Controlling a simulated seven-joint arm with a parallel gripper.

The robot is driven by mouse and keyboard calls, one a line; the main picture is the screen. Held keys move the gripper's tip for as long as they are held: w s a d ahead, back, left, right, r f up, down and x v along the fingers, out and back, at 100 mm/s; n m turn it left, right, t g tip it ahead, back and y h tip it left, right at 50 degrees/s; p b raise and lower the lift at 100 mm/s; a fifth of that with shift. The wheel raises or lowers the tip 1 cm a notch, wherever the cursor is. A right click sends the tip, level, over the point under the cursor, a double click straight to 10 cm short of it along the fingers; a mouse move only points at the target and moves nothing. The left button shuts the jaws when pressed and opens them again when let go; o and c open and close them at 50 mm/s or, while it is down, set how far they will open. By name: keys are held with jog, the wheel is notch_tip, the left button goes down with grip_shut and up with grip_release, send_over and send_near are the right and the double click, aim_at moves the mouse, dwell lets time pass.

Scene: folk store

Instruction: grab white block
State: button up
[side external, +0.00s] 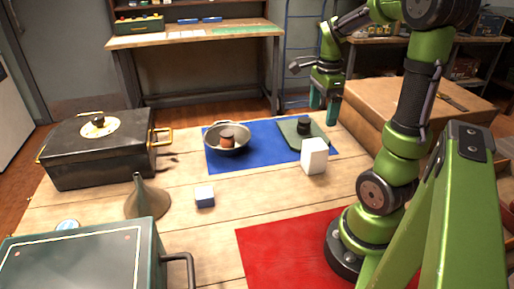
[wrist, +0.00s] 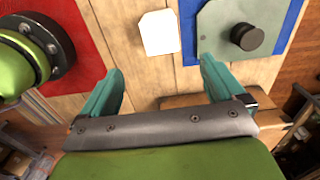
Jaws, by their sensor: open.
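A white block (side external: 314,156) stands upright on the wooden table near the right front corner of the blue mat. It also shows in the wrist view (wrist: 159,32), at the top middle, ahead of the gap between my fingers. My gripper (side external: 324,103) hangs above and behind the block in the side view, apart from it. In the wrist view my gripper (wrist: 158,80) has its two teal fingers wide apart with nothing between them.
A grey-green plate (side external: 290,133) with a black knob lies beside the block on the blue mat (side external: 262,163). A metal pan (side external: 211,137) holds a small jar. A red mat (side external: 285,250) lies in front.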

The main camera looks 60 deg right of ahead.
aim_at(318, 144)
notch_tip(318, 144, down, 10)
jog(key=shift+r, duration=0.25)
jog(key=f, duration=0.5)
jog(key=shift+w+a+f, duration=0.15)
jog(key=shift+w+f, duration=0.05)
jog(key=shift+f, duration=0.1)
